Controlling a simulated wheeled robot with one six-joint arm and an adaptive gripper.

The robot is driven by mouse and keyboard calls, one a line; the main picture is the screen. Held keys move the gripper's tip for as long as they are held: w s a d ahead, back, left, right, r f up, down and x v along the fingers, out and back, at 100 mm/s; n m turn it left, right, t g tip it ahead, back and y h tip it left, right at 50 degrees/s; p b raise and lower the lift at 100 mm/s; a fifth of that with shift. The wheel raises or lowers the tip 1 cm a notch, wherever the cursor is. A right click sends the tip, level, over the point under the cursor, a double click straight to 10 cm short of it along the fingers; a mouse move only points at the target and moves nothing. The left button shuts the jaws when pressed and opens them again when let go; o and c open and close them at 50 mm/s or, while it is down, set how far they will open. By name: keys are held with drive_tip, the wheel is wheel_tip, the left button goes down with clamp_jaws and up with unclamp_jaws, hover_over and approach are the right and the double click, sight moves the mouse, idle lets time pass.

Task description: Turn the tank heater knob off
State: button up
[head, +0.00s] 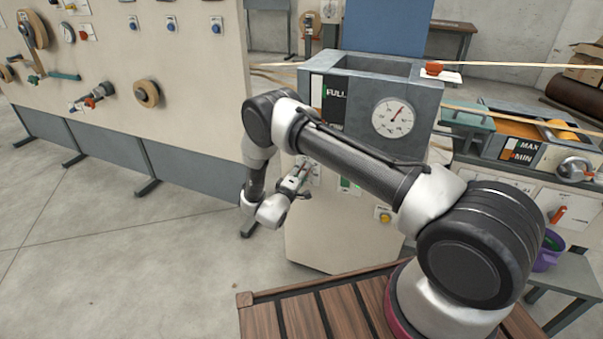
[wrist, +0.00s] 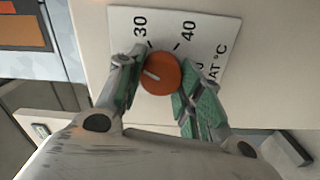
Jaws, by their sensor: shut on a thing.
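The heater knob (wrist: 161,73) is round and orange-red with a pale pointer line, which lies toward the left of the wrist view. It sits on a white dial plate (wrist: 217,33) marked 30, 40 and °C; the rest of the scale is hidden. My gripper (wrist: 156,84) has its green-padded fingers on either side of the knob, shut on it. In the head view my gripper (head: 303,178) is at the front of the tank (head: 345,222); the knob is hidden there.
A round gauge (head: 393,117) and a FULL level marker are on the tank's upper front. A yellow button (head: 383,215) is lower right. A panel with reels and knobs (head: 185,90) stands left. The floor at left is clear.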

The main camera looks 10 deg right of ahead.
drive_tip(key=n, duration=0.5)
drive_tip(key=shift+f, duration=0.15)
drive_tip(key=shift+n, duration=0.3)
idle(0.3)
drive_tip(key=o, duration=1)
drive_tip(key=shift+o, duration=0.2)
drive_tip(key=v, duration=1.2)
